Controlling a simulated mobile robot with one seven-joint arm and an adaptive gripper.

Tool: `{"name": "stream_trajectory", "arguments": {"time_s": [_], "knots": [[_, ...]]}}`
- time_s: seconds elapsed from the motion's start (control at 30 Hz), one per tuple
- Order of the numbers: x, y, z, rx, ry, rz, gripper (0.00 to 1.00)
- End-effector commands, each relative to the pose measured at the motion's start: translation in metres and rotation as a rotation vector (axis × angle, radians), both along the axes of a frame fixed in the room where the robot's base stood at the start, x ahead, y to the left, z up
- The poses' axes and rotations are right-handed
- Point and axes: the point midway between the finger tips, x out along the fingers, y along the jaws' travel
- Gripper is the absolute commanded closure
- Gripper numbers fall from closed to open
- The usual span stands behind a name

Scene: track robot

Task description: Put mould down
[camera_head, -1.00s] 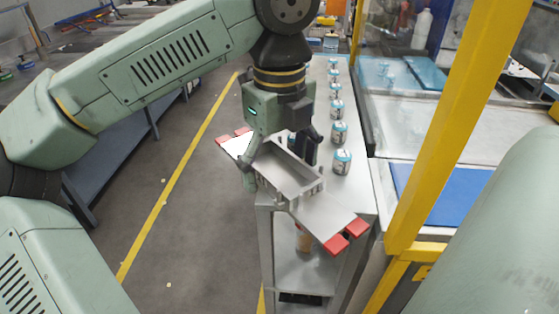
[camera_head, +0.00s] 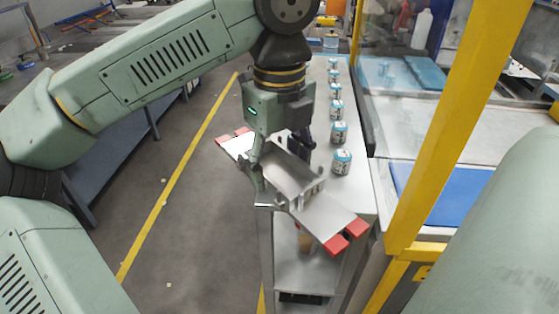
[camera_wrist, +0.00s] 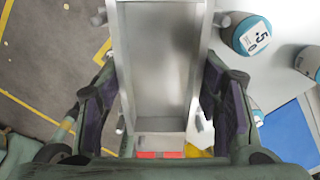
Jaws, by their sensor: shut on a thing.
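The mould (camera_head: 322,216) is a long grey metal piece with a trough in its middle and red blocks at its ends. My gripper (camera_head: 286,168) is shut on it across the trough. In the wrist view the mould (camera_wrist: 160,75) lies between the two dark fingers (camera_wrist: 160,105), one on each side. The mould is over the near left end of the metal cart top (camera_head: 358,192), with its far left end out over the floor. I cannot tell whether it touches the cart.
A yellow post (camera_head: 440,125) and a bench with a blue mat (camera_head: 438,195) are further right. Open floor (camera_head: 205,215) lies left.

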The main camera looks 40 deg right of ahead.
Motion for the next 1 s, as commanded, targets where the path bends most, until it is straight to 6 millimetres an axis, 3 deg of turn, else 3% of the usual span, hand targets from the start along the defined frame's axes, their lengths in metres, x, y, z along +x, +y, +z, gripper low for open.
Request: {"name": "stream_trajectory", "arguments": {"time_s": [0.2,0.47,0.67,1.0], "knots": [[0.000,0.000,0.001,-0.001,-0.001,0.000,0.99],[0.000,0.000,0.007,-0.001,-0.003,0.002,0.99],[0.000,-0.001,0.030,-0.003,-0.004,0.003,0.99],[0.000,0.000,0.088,-0.001,-0.003,0.003,0.99]]}}
